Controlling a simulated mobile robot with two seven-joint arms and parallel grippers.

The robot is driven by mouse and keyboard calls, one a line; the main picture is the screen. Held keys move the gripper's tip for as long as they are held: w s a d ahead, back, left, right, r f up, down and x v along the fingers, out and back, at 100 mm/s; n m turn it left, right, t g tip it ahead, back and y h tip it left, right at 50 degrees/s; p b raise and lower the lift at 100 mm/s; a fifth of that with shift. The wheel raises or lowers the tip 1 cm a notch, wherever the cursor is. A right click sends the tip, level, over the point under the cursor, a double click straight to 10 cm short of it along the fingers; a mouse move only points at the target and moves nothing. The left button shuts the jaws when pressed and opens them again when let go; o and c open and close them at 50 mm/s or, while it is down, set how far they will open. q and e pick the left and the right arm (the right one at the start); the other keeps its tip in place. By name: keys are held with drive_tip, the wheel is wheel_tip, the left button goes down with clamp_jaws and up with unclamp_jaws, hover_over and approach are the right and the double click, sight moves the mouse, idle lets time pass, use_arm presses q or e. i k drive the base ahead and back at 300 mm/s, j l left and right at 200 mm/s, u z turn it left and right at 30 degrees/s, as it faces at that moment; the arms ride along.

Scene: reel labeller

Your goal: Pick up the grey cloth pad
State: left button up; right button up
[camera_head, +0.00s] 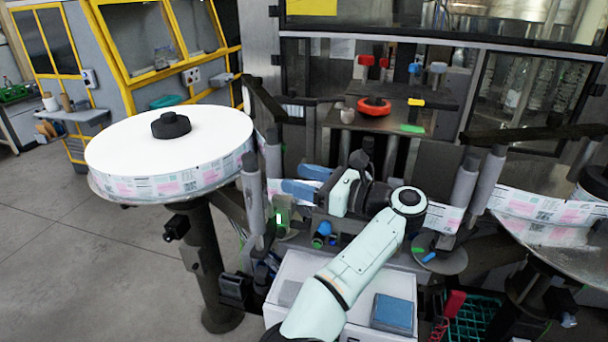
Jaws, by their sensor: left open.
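A flat grey piece that looks like the grey cloth pad (289,292) lies at the left side of the white worktop (345,277), partly cut off by my arm. I cannot make out its texture. My left arm reaches up from the bottom and bends back to the left. My left gripper (300,181) points left with two blue-tipped fingers apart and nothing between them. It is above and beyond the pad in the picture, in front of the machine. My right gripper is out of view.
A blue pad or block (392,313) lies at the worktop's right. A large label reel (170,145) stands left, another label reel (540,222) right. Grey rollers (252,195) stand near my gripper. A green crate (472,318) is at lower right. Floor at left is clear.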

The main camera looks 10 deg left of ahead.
sight(290, 290)
drive_tip(key=k, duration=1)
